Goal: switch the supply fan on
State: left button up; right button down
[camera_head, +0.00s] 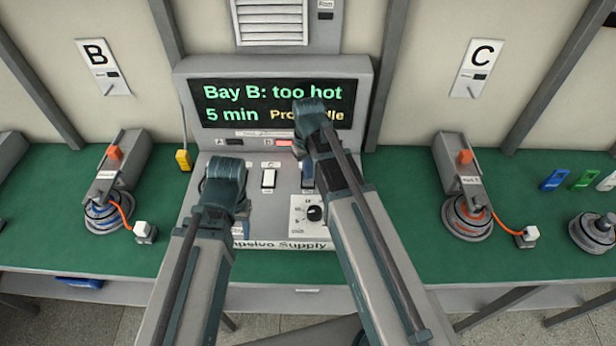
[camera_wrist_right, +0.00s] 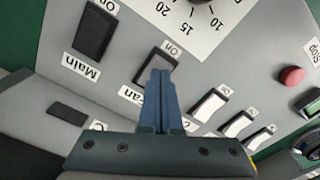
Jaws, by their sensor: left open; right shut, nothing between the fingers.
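The supply console (camera_head: 270,240) has a grey panel and a screen (camera_head: 225,103) reading "Bay B: too hot", "5 min" and a partly covered word ending "dle". In the right wrist view, the dark fan rocker switch (camera_wrist_right: 150,68) has a partly covered "Fan" label below it and an "On" label above. My right gripper (camera_wrist_right: 161,74) is shut and empty, its tips overlapping the fan switch; I cannot tell whether they touch it. It is over the console in the head view (camera_head: 307,178). My left gripper (camera_head: 207,188) is over the console's left side, its fingers mostly hidden.
The main rocker switch (camera_wrist_right: 93,32) sits beside the fan switch. Several white rockers (camera_wrist_right: 207,105) and a red stop button (camera_wrist_right: 291,76) are to its right. A dial (camera_head: 314,214) is on the console. Bay B (camera_head: 121,165) and bay C (camera_head: 457,165) units flank it.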

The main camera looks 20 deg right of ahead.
aim_at(308, 182)
jog(key=shift+f+b, duration=0.9)
dwell(0.6)
notch_tip(308, 182, up, 7)
jog(key=p, duration=0.7)
dwell(0.3)
jog(key=shift+s+a, duration=0.1)
jog(key=s+a+n+h, duration=0.1)
jog(key=s+a, duration=0.9)
jog(key=s, duration=0.4)
jog(key=shift+a, duration=0.15)
